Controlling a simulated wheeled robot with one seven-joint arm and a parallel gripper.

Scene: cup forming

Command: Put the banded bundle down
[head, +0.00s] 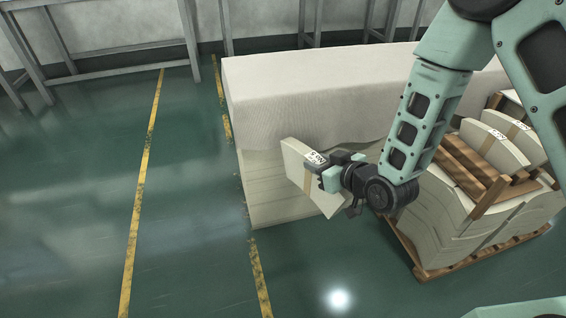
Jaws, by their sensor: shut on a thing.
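The banded bundle (297,166) is a pale, flat stack with a tan band and a white printed label. My gripper (326,180) is shut on its right side and holds it tilted. In the picture the bundle overlaps the front side of a large pale block (262,205) with a light cloth cover (300,90) over its top. I cannot tell how far the bundle is from the block. The bundle's far side and part of its right edge are hidden by my gripper.
A wooden pallet (427,272) at the right bears pale stacks, wooden rails (465,165) and more banded bundles (497,135). Grey metal frames (120,52) stand along the back wall. The green floor (190,200) with yellow lines is clear at the left.

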